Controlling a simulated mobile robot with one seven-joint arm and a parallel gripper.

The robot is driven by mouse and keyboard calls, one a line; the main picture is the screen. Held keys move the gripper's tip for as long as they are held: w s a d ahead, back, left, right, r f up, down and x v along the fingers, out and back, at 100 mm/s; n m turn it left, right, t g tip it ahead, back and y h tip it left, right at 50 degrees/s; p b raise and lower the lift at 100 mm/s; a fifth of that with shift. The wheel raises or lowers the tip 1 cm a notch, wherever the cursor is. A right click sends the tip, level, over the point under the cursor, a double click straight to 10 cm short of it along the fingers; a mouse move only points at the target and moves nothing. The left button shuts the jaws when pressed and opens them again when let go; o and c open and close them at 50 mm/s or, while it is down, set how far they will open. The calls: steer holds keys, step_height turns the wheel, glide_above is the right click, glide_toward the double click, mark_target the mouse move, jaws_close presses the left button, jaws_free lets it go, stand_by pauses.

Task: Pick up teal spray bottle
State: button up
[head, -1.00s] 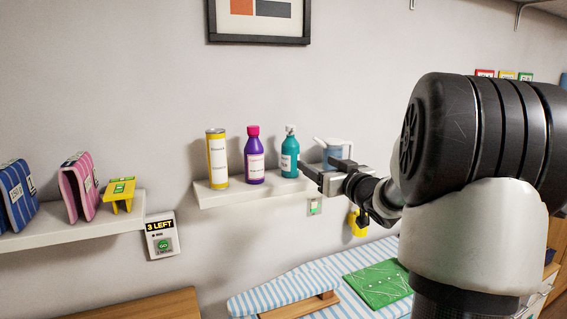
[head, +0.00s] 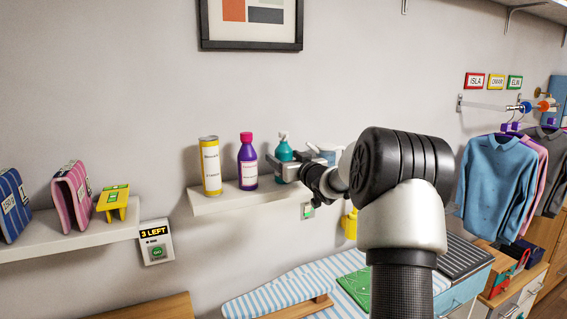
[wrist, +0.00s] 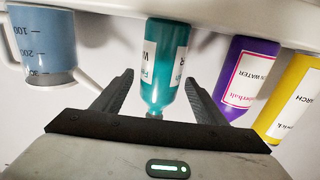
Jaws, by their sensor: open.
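The teal spray bottle (head: 284,152) stands upright on a white wall shelf, to the right of a purple bottle. My gripper (head: 281,169) is at its front, covering the lower part of it in the head view. In the wrist view the picture is upside down, and the teal bottle (wrist: 165,70) shows between the two spread fingers of my gripper (wrist: 160,98). The jaws are open, with a gap visible on both sides of the bottle. Whether a finger touches it I cannot tell.
The purple bottle (head: 247,163) and a yellow can (head: 210,166) stand left of it on the white shelf (head: 215,204). A blue-grey measuring jug (wrist: 45,45) stands close on the other side. A striped ironing board (head: 280,293) lies below.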

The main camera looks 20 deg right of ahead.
steer(key=shift+w, duration=0.65)
steer(key=c, duration=1.3)
steer(key=shift+r, duration=0.1)
steer(key=shift+c, duration=0.2)
